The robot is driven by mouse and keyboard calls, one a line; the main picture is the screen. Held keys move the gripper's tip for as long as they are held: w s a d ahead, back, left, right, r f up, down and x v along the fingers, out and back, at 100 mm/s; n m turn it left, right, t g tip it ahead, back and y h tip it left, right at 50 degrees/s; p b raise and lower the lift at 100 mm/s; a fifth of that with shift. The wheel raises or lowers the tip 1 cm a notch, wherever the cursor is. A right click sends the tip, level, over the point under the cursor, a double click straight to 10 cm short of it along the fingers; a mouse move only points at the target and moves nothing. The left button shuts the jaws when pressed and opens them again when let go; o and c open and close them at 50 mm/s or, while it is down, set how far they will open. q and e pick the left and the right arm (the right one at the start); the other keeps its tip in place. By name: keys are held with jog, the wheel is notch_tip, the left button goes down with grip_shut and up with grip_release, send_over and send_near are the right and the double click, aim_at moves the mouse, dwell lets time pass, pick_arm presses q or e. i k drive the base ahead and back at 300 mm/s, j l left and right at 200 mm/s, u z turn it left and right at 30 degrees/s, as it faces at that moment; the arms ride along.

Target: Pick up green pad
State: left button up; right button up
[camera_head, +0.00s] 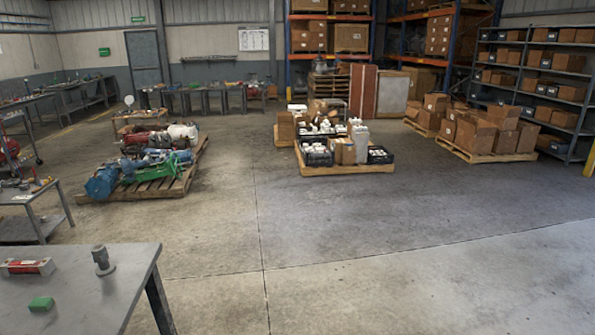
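The green pad (41,303) is a small green block lying flat on the grey table (90,318) at the lower left. Nothing touches it. Neither of my grippers shows in the head view.
On the same table are a red-and-white item (28,266) behind the pad and a grey metal fitting (103,260) to its right. A grey cart (35,226) stands behind. Loaded pallets (345,169) stand farther back. The concrete floor (350,265) right of the table is clear.

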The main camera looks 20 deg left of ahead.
aim_at(38, 304)
jog(key=i+u, duration=0.2)
jog(key=u, duration=0.25)
jog(key=i+u, duration=0.25)
jog(key=u, duration=0.2)
jog(key=i+u, duration=0.2)
jog(key=u, duration=0.25)
jog(key=i+l+u, duration=0.2)
jog(key=u, duration=0.3)
jog(key=i+l+u, duration=0.15)
jog(key=u, duration=0.3)
